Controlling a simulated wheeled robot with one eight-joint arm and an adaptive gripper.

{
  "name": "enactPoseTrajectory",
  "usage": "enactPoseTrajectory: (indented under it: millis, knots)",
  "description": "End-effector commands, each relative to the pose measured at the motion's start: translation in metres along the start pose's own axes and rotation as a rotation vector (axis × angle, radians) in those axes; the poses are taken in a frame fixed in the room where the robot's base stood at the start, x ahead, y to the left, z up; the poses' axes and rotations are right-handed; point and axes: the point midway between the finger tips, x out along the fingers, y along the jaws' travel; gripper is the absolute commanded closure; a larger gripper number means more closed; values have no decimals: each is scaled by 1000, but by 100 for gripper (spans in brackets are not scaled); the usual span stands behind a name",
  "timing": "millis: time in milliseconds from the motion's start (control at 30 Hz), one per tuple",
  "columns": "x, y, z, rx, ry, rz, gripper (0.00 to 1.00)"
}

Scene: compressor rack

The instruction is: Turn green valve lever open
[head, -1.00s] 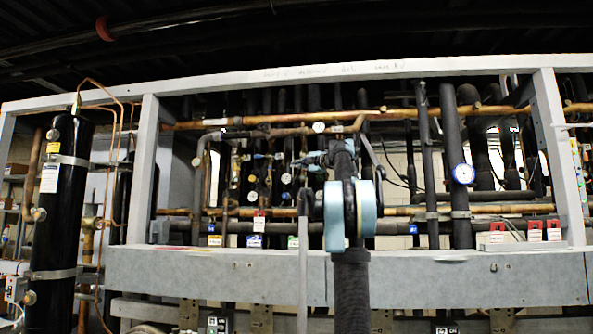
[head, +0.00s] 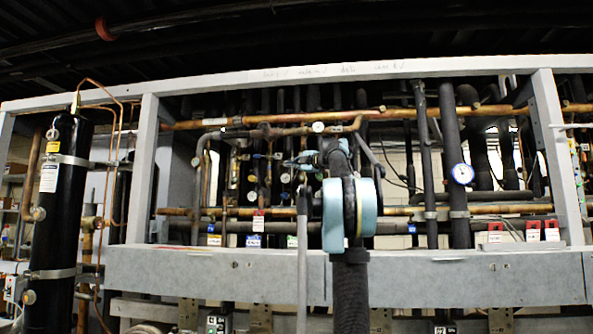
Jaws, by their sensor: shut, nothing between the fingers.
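My gripper (head: 289,163) is small and dark in the head view, at the end of my arm, reaching in among the pipes near the middle of the rack. It is shut, with no object visible in it. It appears in front of a row of small valves and round white-capped fittings (head: 285,178). I cannot make out the green valve lever among these parts. My arm and the gripper cover part of that area, so I cannot tell whether the gripper touches a lever.
A grey frame beam (head: 430,278) runs across the front below the pipes. A copper pipe (head: 240,121) crosses above my gripper. A dark vertical pipe with a round gauge (head: 462,174) stands to the right. A black tank (head: 62,200) stands at the far left.

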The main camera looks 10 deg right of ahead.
Motion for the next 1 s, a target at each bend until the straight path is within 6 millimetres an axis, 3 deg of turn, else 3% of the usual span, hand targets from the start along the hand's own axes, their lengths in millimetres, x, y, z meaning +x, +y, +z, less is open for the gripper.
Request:
enactPoseTrajectory:
  millis: [600,1000]
  knots:
    - [-91,7,3,-1,-5,0,100]
    - [-100,8,2,-1,-2,0,100]
